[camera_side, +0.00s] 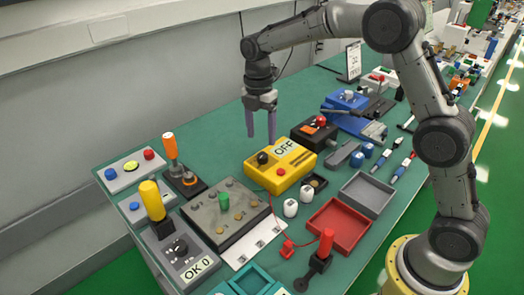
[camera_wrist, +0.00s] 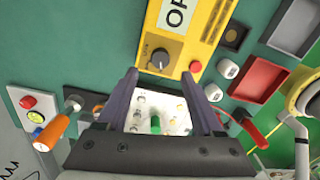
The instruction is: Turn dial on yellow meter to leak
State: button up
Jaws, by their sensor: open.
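The yellow meter (camera_side: 290,176) lies on the green bench with an OFF label on its top face; it also shows at the top of the wrist view (camera_wrist: 203,45). Its black dial (camera_side: 262,158) is at the left end of the face. In the wrist view the dial (camera_wrist: 160,57) sits just past the fingertips, about midway between them. Small lettering beside the dial is too small to read surely, and I cannot tell where the dial points. My gripper (camera_side: 260,138) is open and empty, fingers downward, apart from the dial. It also shows in the wrist view (camera_wrist: 159,74).
A grey board with a green knob (camera_side: 225,197) lies in front of the meter. White cylinders (camera_side: 291,208), a red tray (camera_side: 335,222) and a black box with a red button (camera_side: 315,133) stand close by.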

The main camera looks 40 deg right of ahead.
aim_at(262, 155)
notch_tip(262, 155, down, 6)
jog(key=shift+s+f, duration=0.15)
jog(key=shift+f, duration=0.1)
grip_shut()
dwell(0.4)
